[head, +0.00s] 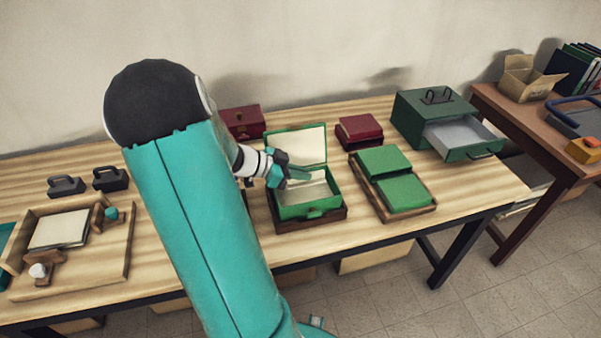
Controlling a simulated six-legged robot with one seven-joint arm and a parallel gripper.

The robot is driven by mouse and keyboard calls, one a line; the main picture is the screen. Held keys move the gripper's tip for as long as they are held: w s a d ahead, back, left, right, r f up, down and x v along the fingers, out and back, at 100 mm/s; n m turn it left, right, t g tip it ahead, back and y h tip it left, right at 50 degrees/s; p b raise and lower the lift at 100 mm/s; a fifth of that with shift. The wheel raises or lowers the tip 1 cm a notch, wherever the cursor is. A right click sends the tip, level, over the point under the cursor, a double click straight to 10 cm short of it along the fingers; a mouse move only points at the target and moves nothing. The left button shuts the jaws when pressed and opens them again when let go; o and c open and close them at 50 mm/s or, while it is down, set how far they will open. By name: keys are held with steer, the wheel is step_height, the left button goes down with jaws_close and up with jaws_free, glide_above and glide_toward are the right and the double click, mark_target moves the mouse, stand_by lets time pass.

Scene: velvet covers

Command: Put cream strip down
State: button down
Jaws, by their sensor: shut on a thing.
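My gripper (298,173) is over the open green box (300,211), near the middle of the table. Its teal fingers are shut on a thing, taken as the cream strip. The strip is too small and too much hidden by the fingers to make out clearly. The box has a pale inside, and its lid stands raised at the back with a cream lining (300,145). The box sits on a dark wooden tray (334,216). I cannot tell whether the strip touches the box floor.
Green books or boxes (383,161) lie in a wooden tray (426,208) to the right. Dark red boxes (359,129) stand behind. A green cabinet (423,112) has its drawer open. A wooden tray (112,268) with a pale block and stamps is at left.

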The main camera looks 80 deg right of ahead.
steer(key=shift+f, duration=0.3)
steer(key=shift+f, duration=0.3)
steer(key=c, duration=1.5)
jaws_free()
steer(key=shift+c, duration=0.2)
steer(key=shift+r, duration=0.1)
steer(key=shift+r, duration=0.3)
steer(key=v, duration=1.2)
steer(key=shift+r, duration=0.2)
